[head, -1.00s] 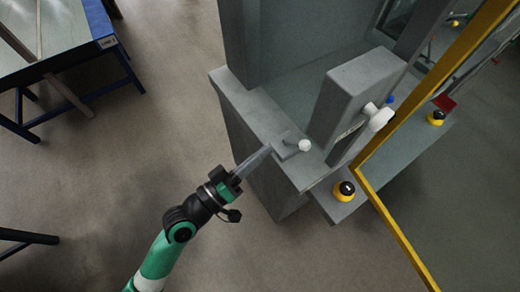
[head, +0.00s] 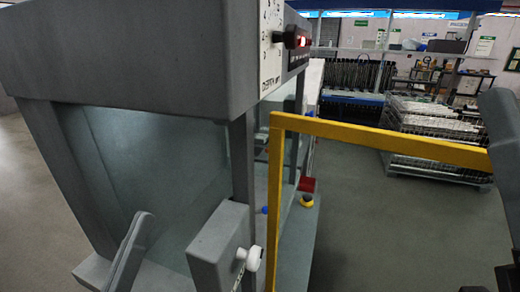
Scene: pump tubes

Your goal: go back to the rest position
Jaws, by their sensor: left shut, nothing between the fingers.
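The grey fingers of my left gripper (head: 142,217) rise into the lower left of the head view, in front of the grey machine (head: 125,60). They are shut with nothing between them; the rest of the gripper and its arm are below the picture. A grey block (head: 215,245) with a white knob (head: 252,258) stands to the right of the fingers, apart from them in the picture. My right gripper is not in view.
A yellow frame (head: 380,141) stands right of the machine. A red light (head: 302,41) glows on its upper housing. Racks (head: 435,135) stand at the back right. A dark grey shape (head: 503,150) fills the right edge. Open floor lies between.

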